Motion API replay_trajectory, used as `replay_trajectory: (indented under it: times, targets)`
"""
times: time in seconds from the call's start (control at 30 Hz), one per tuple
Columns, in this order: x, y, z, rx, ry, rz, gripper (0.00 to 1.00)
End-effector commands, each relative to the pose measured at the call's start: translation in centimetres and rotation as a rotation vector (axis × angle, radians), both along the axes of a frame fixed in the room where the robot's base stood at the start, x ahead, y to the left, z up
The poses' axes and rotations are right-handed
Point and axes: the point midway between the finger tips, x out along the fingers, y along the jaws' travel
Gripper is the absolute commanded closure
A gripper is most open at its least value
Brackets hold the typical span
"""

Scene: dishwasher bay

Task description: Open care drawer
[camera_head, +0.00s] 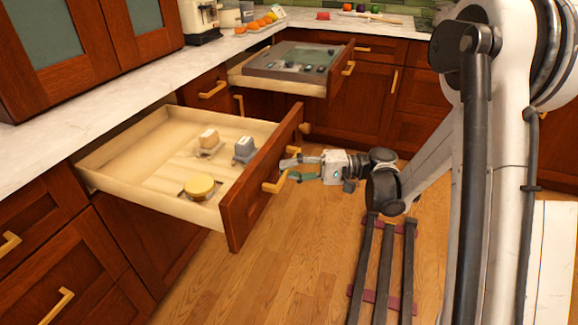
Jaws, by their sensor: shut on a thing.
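The care drawer (148,194) is pulled far out from the counter at the left. Its wooden front (241,212) faces right and carries a brass handle (274,182). Inside the drawer lie a round yellow tin (199,187), a grey block-like item (244,150) and a cream block-like item (208,140). My gripper (291,169) is at the drawer front, with its fingers shut on the handle. The exact finger contact is small in this view.
The marble counter (130,83) runs along the left. Fruit (262,21) and a coffee machine (198,20) stand on it. The wood floor (265,275) before the drawer is clear.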

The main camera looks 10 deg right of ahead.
Motion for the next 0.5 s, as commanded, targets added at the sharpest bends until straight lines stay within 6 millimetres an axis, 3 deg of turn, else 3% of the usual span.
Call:
replay_trajectory:
  times: [0.3,0.33,0.5]
  targets:
    - [0.05,-0.02,0.02,0.0,0.0,-0.001,1.0]
    - [0.05,-0.02,0.02,0.0,0.0,-0.001,0.88]
    - [0.04,-0.02,0.01,0.0,0.0,-0.001,0.68]
